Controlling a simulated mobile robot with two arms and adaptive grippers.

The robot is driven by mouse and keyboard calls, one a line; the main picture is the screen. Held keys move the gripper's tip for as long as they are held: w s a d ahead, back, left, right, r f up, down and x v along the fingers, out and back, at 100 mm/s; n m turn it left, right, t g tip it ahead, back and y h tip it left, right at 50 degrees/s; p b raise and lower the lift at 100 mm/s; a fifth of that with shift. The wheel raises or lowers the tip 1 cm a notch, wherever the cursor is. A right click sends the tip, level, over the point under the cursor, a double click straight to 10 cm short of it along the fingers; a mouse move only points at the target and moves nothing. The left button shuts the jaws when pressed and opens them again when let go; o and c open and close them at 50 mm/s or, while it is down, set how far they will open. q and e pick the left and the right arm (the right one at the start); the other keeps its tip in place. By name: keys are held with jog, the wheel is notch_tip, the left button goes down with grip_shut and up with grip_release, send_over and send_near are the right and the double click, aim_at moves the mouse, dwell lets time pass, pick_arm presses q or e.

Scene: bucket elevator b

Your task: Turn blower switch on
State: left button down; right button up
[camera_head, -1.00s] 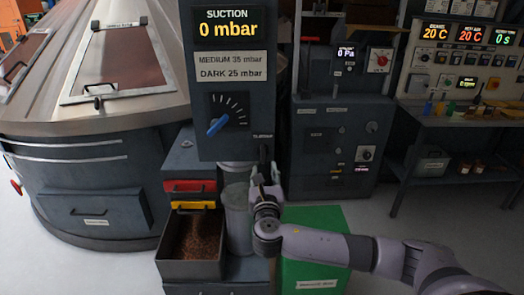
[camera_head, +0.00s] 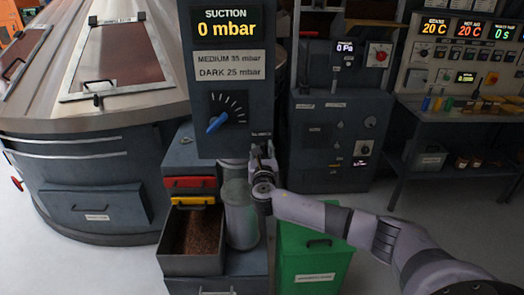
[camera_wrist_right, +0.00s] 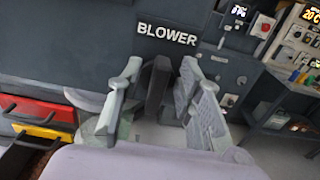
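The suction panel (camera_head: 232,88) stands in the middle of the head view and reads 0 mbar. The blower label (camera_wrist_right: 166,34) is on the dark panel in the right wrist view. A dark switch lever (camera_wrist_right: 158,84) hangs below this label. My right gripper (camera_wrist_right: 160,72) is open, with one finger on each side of the lever. Gaps show between the lever and the fingers. In the head view my right gripper (camera_head: 263,152) is at the panel's lower right corner and hides most of the lever. My left gripper is not in view.
A tray of brown grains (camera_head: 195,235) and a clear cylinder (camera_head: 240,215) sit below the panel. A green bin (camera_head: 312,262) stands under my right arm. A large metal machine (camera_head: 85,150) is at left, with control cabinets (camera_head: 335,130) behind.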

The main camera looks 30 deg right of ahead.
grip_shut()
dwell(0.3)
jog(key=shift+f+m, duration=0.1)
jog(key=shift+m, duration=0.3)
jog(key=m+b, duration=0.2)
jog(key=m, duration=0.1)
jog(key=m+b, duration=0.2)
jog(key=m, duration=0.1)
jog(key=d+m+b, duration=0.1)
jog(key=m+b, duration=0.1)
jog(key=m, duration=0.1)
jog(key=shift+s+f, duration=0.35)
jog(key=shift+f, duration=0.05)
jog(key=m+b, duration=0.1)
jog(key=m, duration=0.1)
jog(key=m+b, duration=0.1)
jog(key=m, duration=0.1)
jog(key=shift+d+f+m, duration=0.15)
jog(key=shift+f+m, duration=0.05)
jog(key=shift+m, duration=0.1)
jog(key=shift+s+f+m+b, duration=0.15)
jog(key=shift+m+b, duration=0.9)
jog(key=shift+m, duration=0.95)
